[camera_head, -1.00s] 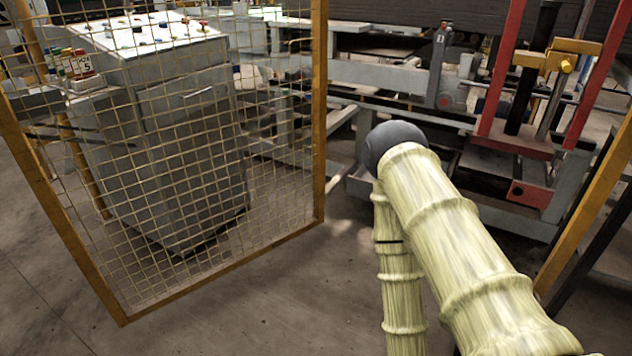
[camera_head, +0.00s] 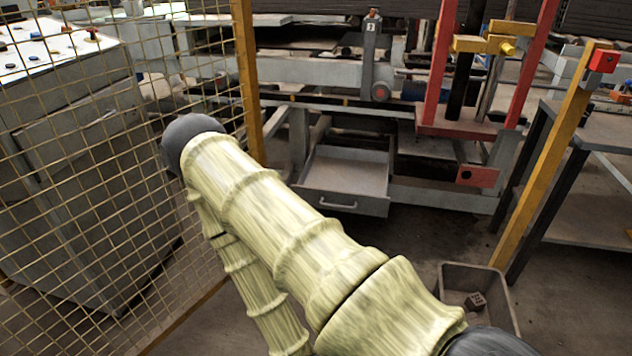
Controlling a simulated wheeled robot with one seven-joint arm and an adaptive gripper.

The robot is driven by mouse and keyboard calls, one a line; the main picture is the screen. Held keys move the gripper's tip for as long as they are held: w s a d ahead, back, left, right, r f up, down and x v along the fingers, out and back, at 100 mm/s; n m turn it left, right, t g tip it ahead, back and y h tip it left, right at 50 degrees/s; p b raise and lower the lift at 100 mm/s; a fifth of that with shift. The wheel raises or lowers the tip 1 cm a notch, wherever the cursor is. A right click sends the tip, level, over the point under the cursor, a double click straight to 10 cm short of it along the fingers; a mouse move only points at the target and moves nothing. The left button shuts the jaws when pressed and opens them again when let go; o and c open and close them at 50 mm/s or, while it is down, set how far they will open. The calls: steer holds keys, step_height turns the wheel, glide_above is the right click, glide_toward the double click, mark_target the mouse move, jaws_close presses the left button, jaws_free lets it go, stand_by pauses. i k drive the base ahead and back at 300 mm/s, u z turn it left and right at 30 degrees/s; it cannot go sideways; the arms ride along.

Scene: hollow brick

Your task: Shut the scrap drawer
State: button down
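The scrap drawer (camera_head: 343,201) is grey with a metal handle on its front. It stands pulled out, low under the machine frame, and I can see into its tray, which looks empty.
A wire mesh fence with a yellow post (camera_head: 248,80) stands at the left, before a grey control cabinet (camera_head: 70,130). A grey bin (camera_head: 508,300) with a small dark block stands on the floor at lower right. Another yellow post (camera_head: 545,150) and a bench are at right.

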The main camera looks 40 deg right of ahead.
mark_target(334, 178)
steer(key=z, duration=0.3)
steer(key=i, duration=0.8)
steer(key=z, duration=0.9)
steer(key=i, duration=0.3)
steer(key=z, duration=0.2)
